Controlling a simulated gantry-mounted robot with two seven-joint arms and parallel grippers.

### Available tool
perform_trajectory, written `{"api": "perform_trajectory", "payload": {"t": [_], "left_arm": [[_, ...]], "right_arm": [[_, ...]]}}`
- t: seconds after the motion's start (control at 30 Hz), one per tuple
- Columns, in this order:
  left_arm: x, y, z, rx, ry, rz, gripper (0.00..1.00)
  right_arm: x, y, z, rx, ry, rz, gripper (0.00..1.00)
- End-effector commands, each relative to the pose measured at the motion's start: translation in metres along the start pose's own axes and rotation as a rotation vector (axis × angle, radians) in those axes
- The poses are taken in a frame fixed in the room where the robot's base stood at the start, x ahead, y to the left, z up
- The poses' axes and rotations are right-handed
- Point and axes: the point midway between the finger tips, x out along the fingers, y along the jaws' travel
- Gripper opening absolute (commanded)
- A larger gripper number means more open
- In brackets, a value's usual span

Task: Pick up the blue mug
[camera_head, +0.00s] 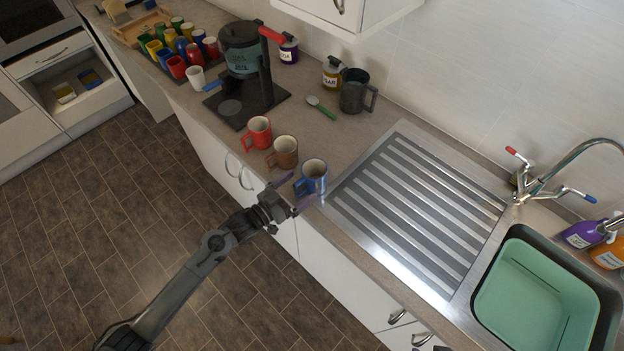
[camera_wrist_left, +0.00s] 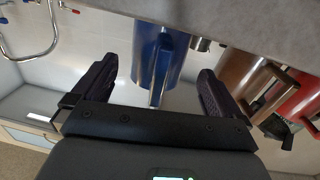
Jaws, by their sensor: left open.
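The blue mug (camera_head: 313,177) stands upright on the worktop, beside the left edge of the metal draining board. In the left wrist view the blue mug (camera_wrist_left: 152,48) is ahead, between the fingers, its handle pointing toward the gripper. My left gripper (camera_head: 293,194) is open and empty at the worktop's front edge, with one finger on each side of the mug's handle side. The left gripper's fingers also show in the left wrist view (camera_wrist_left: 152,88). My right gripper does not show.
A brown mug (camera_head: 284,152) and a red mug (camera_head: 257,133) stand just left of the blue mug. Behind are a coffee maker (camera_head: 243,62), a green spoon (camera_head: 321,107) and a dark jug (camera_head: 355,92). The ribbed draining board (camera_head: 418,205) and green sink bowl (camera_head: 535,296) lie right.

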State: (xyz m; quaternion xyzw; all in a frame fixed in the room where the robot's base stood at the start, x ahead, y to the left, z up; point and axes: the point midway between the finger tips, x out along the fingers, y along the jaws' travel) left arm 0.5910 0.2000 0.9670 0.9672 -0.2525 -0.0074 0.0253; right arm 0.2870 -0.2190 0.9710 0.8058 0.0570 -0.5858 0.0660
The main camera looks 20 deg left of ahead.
Motion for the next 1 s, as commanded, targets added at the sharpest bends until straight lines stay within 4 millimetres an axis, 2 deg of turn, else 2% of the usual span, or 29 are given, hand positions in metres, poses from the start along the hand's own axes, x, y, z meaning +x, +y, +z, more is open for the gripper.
{"api": "perform_trajectory", "payload": {"t": [0.13,0.3,0.63,1.0], "left_arm": [[0.021,0.002,-0.003,-0.001,0.002,0.0,1.0],[0.038,0.001,-0.001,0.0,0.002,-0.001,1.0],[0.042,0.002,0.0,0.0,0.001,0.0,0.98],[0.041,0.002,0.0,0.001,0.001,0.0,0.42]], "right_arm": [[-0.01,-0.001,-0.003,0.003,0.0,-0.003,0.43],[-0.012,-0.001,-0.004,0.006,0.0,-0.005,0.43],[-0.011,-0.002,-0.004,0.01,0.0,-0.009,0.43],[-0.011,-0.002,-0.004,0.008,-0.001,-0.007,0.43]]}}
